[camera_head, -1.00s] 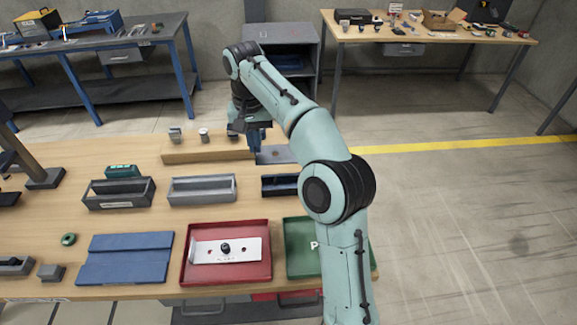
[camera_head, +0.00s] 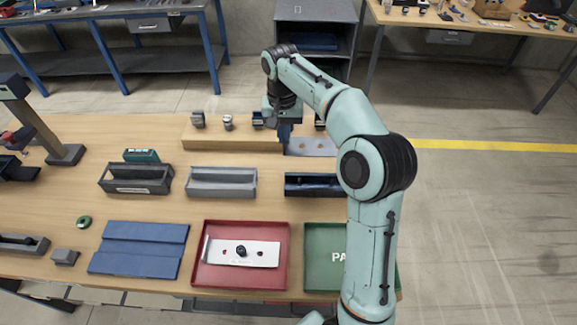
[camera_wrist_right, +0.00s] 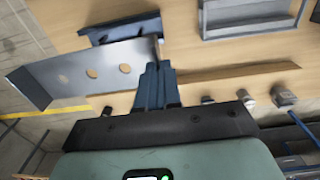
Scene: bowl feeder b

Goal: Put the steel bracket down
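The steel bracket (camera_head: 312,147) is a grey plate with round holes and a bent end, at the back right of the bench. My right gripper (camera_head: 285,134) points down at its left end. In the wrist view, the blue fingers (camera_wrist_right: 157,85) are closed at one end of the bracket (camera_wrist_right: 95,76), with the bent flange at the far left. I cannot tell whether the bracket touches the bench. My left gripper is not in view. A second holed plate (camera_head: 218,250) with a black knob lies in the red tray (camera_head: 284,270).
A wooden block (camera_head: 225,141) with small metal parts stands left of my right gripper. A dark blue bin (camera_head: 312,185), a grey bin (camera_head: 222,184) and a green tray (camera_head: 322,270) stand nearer. A blue board (camera_head: 140,249) lies front left. Bare bench shows between the bins and trays.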

